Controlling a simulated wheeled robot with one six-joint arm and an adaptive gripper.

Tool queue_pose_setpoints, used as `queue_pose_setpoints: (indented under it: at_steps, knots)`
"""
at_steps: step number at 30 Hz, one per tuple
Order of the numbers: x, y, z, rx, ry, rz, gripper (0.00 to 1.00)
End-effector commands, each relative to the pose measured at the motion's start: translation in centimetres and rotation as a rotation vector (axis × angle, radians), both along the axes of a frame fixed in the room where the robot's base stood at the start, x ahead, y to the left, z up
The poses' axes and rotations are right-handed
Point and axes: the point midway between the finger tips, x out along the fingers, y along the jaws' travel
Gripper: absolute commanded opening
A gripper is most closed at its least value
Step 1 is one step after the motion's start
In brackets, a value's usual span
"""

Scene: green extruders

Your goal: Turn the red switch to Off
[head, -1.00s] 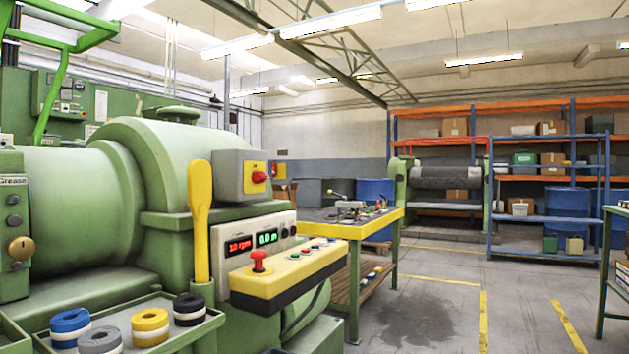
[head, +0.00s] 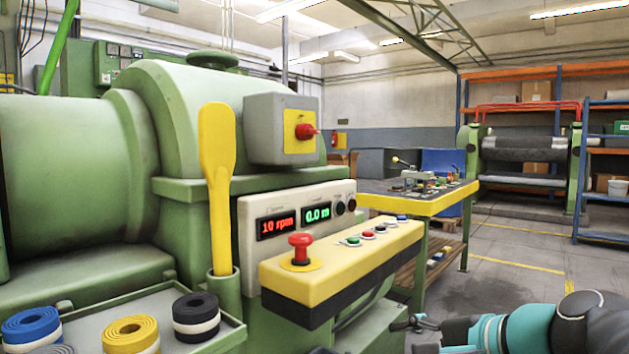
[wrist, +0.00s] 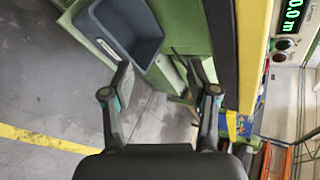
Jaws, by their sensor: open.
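The red switch (head: 305,131) is a red rotary knob on a yellow plate on the front of a grey box (head: 265,128). The box is mounted on the green extruder (head: 140,170), left of centre in the head view. My gripper (head: 412,324) is at the lower right of the head view, well below and to the right of the switch and apart from it. In the wrist view my gripper (wrist: 158,82) has its two fingers spread with nothing between them. The switch does not show in the wrist view. Its Off marking is too small to read.
A yellow control ledge (head: 345,262) with a red mushroom button (head: 300,248) juts out below the switch. A yellow paddle (head: 217,180) stands left of the box. A tray with tape rolls (head: 130,334) is at lower left. A grey bin (wrist: 122,32) shows in the wrist view.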

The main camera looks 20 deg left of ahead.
Motion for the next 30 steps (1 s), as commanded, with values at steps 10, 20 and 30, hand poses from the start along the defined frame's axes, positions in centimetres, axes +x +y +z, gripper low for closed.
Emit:
queue_pose_setpoints:
  at_steps: [10, 20, 30]
  knots:
    - [7.7, 7.6, 14.1, 0.915, 0.439, -0.116, 0.59]
    - [11.8, 8.6, 22.4, 1.424, 0.807, -0.053, 0.59]
    - [13.4, 10.7, 24.5, 1.478, 0.855, -0.037, 0.59]
